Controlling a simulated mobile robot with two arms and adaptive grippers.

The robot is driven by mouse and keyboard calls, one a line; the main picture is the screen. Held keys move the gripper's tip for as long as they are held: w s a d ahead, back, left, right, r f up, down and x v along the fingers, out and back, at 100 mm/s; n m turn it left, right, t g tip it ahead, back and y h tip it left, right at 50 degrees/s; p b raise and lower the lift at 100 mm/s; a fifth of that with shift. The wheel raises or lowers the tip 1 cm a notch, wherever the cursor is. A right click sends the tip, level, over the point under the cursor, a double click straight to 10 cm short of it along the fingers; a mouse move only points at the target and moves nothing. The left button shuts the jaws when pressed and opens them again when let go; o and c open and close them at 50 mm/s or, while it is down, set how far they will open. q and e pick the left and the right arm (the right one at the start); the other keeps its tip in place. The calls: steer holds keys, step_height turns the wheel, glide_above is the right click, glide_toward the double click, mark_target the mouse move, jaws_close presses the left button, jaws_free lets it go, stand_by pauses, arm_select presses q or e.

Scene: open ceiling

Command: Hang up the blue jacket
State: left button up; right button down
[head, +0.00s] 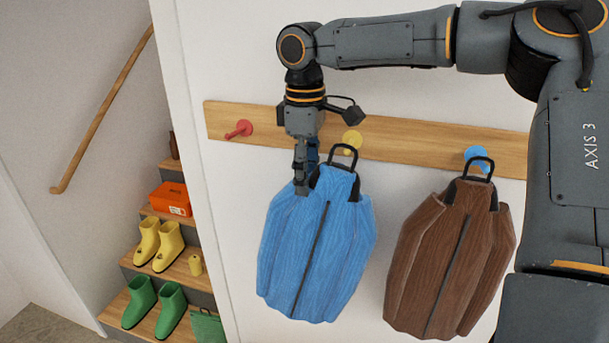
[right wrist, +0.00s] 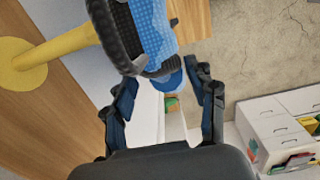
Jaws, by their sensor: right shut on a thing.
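The blue jacket (head: 317,246) is upright against the wall below the yellow peg (head: 352,141), with a black loop (head: 343,154) at its collar. My right gripper (head: 303,185) is shut on the blue jacket at its upper left shoulder. In the right wrist view, part of the blue jacket (right wrist: 150,32) and a black band lie close to the end of the yellow peg (right wrist: 68,46). I cannot tell whether the loop is around the peg. My left gripper is not in view.
A wooden rail (head: 420,153) also bears a red peg (head: 239,129), which is bare, and a blue peg (head: 478,156). A brown jacket (head: 452,260) hangs at the blue peg. Steps at left hold yellow boots (head: 160,245), green boots (head: 155,306) and an orange box (head: 171,198).

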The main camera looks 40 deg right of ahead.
steer(key=shift+w+d, duration=1.05)
steer(key=shift+d, duration=0.25)
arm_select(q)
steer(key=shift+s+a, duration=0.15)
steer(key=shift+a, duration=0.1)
arm_select(e)
steer(key=shift+w+d+f, duration=0.15)
steer(key=shift+d+f, duration=0.1)
steer(key=shift+f, duration=0.1)
steer(key=shift+d+f, duration=0.1)
steer(key=shift+f, duration=0.05)
